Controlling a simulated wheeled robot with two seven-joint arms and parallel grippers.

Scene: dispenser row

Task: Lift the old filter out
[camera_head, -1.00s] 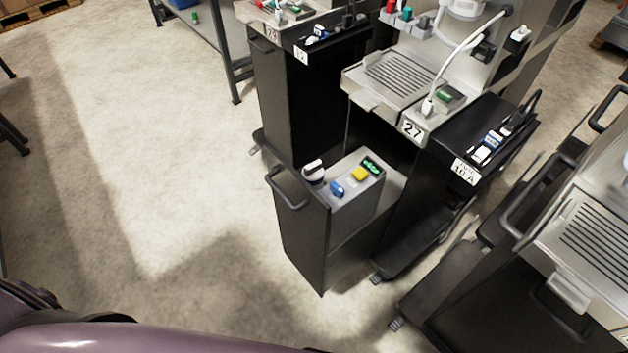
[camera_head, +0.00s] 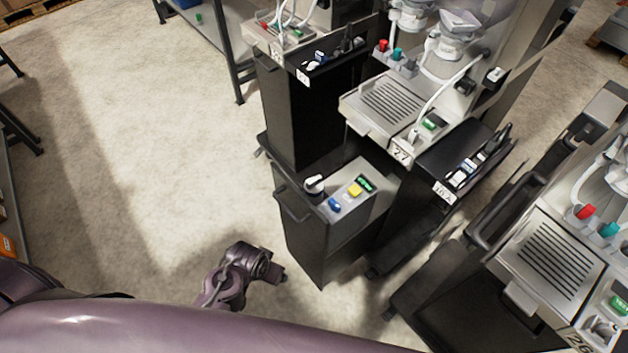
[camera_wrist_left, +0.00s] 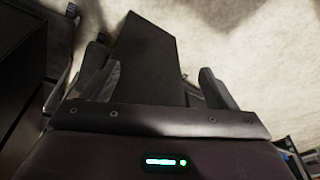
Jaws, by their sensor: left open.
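A dark pulled-out unit (camera_head: 310,238) stands below the station labelled 27. I cannot tell whether the white part is the old filter; no other filter shows clearly. My left arm (camera_head: 236,272) shows in the head view, left of the unit's lower front. In the left wrist view my left gripper (camera_wrist_left: 158,76) is open, its fingers apart and empty. My right gripper is out of view.
The unit has a dark handle (camera_head: 290,206) on its front. Station 27 with its drip grille (camera_head: 392,103) stands behind, a dark cart (camera_head: 455,170) beside it. Another station with a grille (camera_head: 548,255) stands at right. The floor at left is clear.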

